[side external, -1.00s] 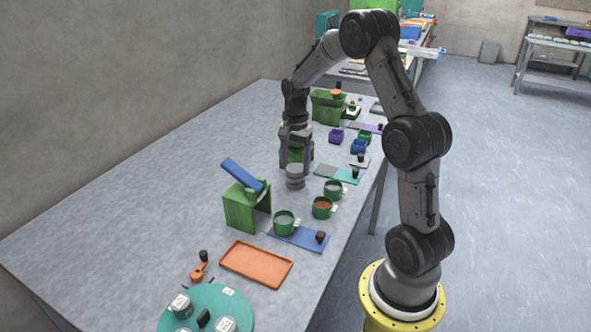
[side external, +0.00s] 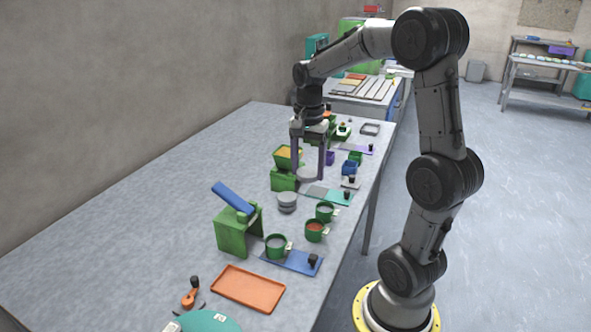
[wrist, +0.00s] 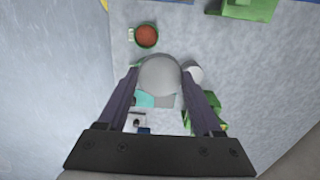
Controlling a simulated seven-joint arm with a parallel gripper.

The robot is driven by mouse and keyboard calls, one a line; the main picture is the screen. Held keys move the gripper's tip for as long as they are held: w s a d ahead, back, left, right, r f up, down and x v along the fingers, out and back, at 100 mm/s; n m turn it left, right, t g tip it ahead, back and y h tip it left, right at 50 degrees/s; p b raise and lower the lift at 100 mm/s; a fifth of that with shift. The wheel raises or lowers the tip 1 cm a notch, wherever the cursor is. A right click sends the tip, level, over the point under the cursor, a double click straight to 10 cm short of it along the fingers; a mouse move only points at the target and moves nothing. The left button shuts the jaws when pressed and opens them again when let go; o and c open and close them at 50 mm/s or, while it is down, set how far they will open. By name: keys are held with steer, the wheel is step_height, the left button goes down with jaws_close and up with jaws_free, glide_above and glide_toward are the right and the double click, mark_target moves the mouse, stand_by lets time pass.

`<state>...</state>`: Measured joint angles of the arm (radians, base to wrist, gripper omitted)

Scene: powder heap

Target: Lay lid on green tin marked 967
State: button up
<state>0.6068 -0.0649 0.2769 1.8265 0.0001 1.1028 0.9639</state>
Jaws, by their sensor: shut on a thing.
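My gripper (side external: 308,172) is shut on a round grey lid (side external: 308,175), held level above the table. The lid also shows between the fingers in the wrist view (wrist: 160,74). A stack of grey lids (side external: 287,203) stands below and left of it. Several green tins stand to the right of and nearer than the stack: one with grey content (side external: 324,214), one with red-brown content (side external: 315,233), and one with grey content (side external: 276,247). The red-brown one shows in the wrist view (wrist: 146,47). The tins have white tags, too small to read. No tin is under the held lid.
A green stand with a tilted blue board (side external: 234,198) is left of the tins. An orange tray (side external: 248,290) and a teal disc lie in front. The table's left side is clear.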

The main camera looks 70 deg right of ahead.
steer(key=w+a+f+n, duration=0.1)
steer(key=a+f+n, duration=0.15)
steer(key=a, duration=0.35)
steer(key=w+a+f+n, duration=0.2)
steer(key=a+n, duration=0.2)
steer(key=a, duration=0.2)
steer(key=shift+m, duration=0.25)
steer(key=shift+f, duration=2.9)
steer(key=shift+f, duration=0.6)
steer(key=o, duration=1.4)
steer(key=shift+r, duration=0.1)
step_height(320, 180, up, 7)
steer(key=shift+a, duration=0.1)
